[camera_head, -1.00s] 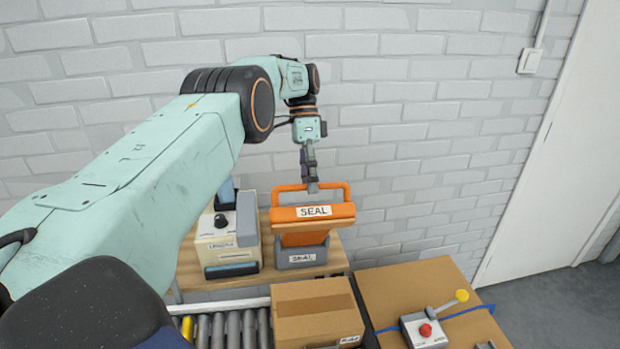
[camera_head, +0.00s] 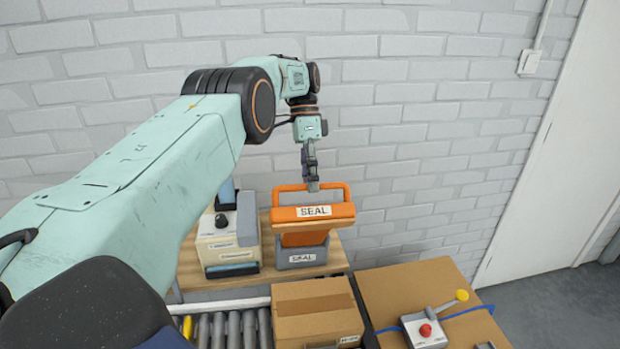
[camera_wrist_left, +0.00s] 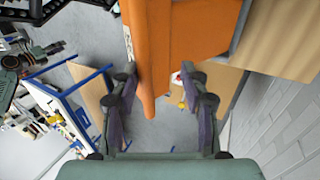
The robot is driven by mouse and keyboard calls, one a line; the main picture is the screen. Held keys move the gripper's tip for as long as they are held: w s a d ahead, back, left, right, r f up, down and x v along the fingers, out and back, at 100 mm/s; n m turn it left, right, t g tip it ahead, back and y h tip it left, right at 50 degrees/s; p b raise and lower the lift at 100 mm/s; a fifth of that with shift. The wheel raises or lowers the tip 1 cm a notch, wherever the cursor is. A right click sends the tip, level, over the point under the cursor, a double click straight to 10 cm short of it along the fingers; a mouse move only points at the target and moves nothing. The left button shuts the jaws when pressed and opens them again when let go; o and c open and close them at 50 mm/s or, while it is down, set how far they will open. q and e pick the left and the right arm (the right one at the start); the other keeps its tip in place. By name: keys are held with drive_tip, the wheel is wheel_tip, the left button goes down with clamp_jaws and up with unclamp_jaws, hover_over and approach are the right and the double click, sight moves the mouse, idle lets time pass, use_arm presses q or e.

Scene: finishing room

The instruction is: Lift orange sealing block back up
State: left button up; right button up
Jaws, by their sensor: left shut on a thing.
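The orange sealing block (camera_head: 312,212) bears a white SEAL label and has an orange loop handle on top. Its lower part goes down into a grey holder (camera_head: 302,255), also labelled SEAL, on a wooden shelf. My left gripper (camera_head: 312,187) is at the block's handle, shut on it from above. In the left wrist view the orange block (camera_wrist_left: 185,45) fills the top middle, and its handle runs between the two fingers (camera_wrist_left: 160,100). My right gripper is in neither view.
A cream machine labelled LENGTH (camera_head: 228,248) stands left of the holder on the wooden shelf (camera_head: 335,262). In front are a roller conveyor (camera_head: 235,328), a closed cardboard box (camera_head: 315,305) and a brown table (camera_head: 410,285) with a lever-and-red-button box (camera_head: 424,329). A brick wall is close behind.

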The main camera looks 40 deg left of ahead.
use_arm(q)
wheel_tip(320, 180, up, 10)
idle(0.5)
drive_tip(key=shift+w, duration=0.1)
drive_tip(key=shift+s+d, duration=0.15)
drive_tip(key=shift+s, duration=0.15)
